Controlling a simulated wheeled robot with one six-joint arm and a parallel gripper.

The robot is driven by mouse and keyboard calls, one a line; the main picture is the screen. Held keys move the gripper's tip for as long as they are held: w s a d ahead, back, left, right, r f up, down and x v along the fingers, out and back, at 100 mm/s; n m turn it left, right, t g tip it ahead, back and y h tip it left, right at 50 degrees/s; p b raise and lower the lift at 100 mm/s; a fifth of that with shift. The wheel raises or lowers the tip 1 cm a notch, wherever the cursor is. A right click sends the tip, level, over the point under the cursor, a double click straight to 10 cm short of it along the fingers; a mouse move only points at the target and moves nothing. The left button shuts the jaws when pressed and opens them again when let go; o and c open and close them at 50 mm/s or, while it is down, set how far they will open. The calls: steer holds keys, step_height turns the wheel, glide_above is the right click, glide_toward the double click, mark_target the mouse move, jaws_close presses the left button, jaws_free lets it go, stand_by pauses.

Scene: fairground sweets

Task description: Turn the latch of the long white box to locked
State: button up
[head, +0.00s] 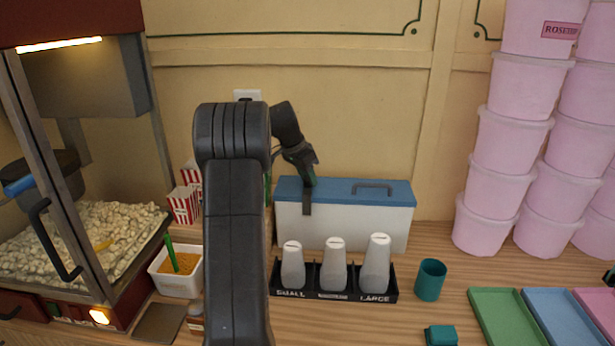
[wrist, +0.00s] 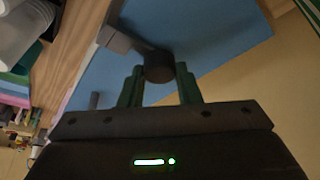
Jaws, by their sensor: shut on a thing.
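The long white box (head: 345,230) with a blue lid (head: 335,190) stands on the counter against the wall. Its dark grey latch (head: 307,207) hangs over the front edge, left of the lid's handle. In the wrist view the latch's round hub (wrist: 158,68) sits between my green fingers, and its lever runs from the hub to the lid's edge. My gripper (head: 309,180) is above the lid and shut on the latch. The fingers partly hide the hub in the head view.
A black rack (head: 335,297) with white cones stands in front of the box. A teal cup (head: 430,280) is to its right. A popcorn machine (head: 75,200) stands left, and stacked pink tubs (head: 490,190) stand right. My arm hides part of the counter.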

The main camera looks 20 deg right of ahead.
steer(key=o, duration=1)
steer(key=shift+r, duration=0.1)
steer(key=b+v, duration=0.1)
steer(key=v, duration=1.2)
steer(key=shift+a+r+b, duration=0.15)
steer(key=shift+r+b, duration=0.15)
steer(key=shift+b, duration=0.05)
steer(key=shift+f, duration=0.15)
steer(key=p+x, duration=0.1)
steer(key=x, duration=1.2)
steer(key=shift+f+p, duration=0.3)
steer(key=shift+p, duration=0.05)
